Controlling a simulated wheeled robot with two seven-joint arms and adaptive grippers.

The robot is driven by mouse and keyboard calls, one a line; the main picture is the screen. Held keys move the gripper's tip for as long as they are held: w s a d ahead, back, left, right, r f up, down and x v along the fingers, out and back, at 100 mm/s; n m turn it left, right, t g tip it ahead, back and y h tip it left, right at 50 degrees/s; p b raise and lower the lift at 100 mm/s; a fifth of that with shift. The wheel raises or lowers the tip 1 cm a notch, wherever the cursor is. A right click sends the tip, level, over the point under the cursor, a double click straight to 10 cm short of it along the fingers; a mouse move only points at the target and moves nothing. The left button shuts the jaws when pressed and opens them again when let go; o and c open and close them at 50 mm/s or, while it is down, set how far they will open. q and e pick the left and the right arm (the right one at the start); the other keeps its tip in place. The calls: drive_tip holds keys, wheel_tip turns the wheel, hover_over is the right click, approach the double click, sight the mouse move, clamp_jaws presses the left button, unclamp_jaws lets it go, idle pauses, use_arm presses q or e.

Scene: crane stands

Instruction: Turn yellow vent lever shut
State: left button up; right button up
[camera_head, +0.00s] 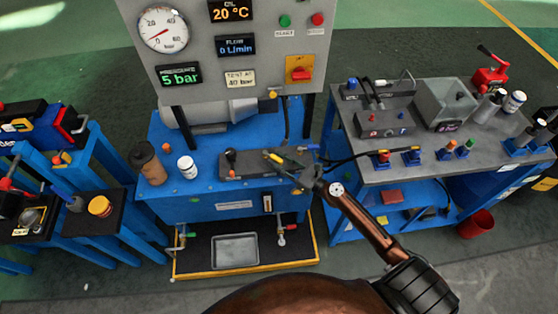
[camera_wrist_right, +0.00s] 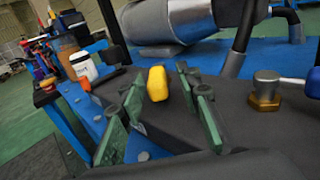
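The yellow vent lever (camera_head: 272,156) shows as a small yellow grip on the dark block on top of the blue power unit. In the right wrist view its rounded yellow knob (camera_wrist_right: 157,83) stands between the green-padded fingers of my right gripper (camera_wrist_right: 160,92), with a visible gap on each side. In the head view my right gripper (camera_head: 287,162) reaches in from the lower right over the block. It is open and holds nothing. The lever's lower part is hidden in both views. My left gripper is out of view.
A black-knobbed lever (camera_head: 231,157) stands left of the yellow one. A brass fitting (camera_wrist_right: 266,92) with a blue handle is close on the right. A brown bottle (camera_head: 148,163) and a white jar (camera_head: 187,167) stand at the unit's left. The gauge panel (camera_head: 205,82) rises behind.

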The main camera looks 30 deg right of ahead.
drive_tip(key=v, duration=1.2)
drive_tip(key=shift+a, duration=0.1)
drive_tip(key=shift+c, duration=0.5)
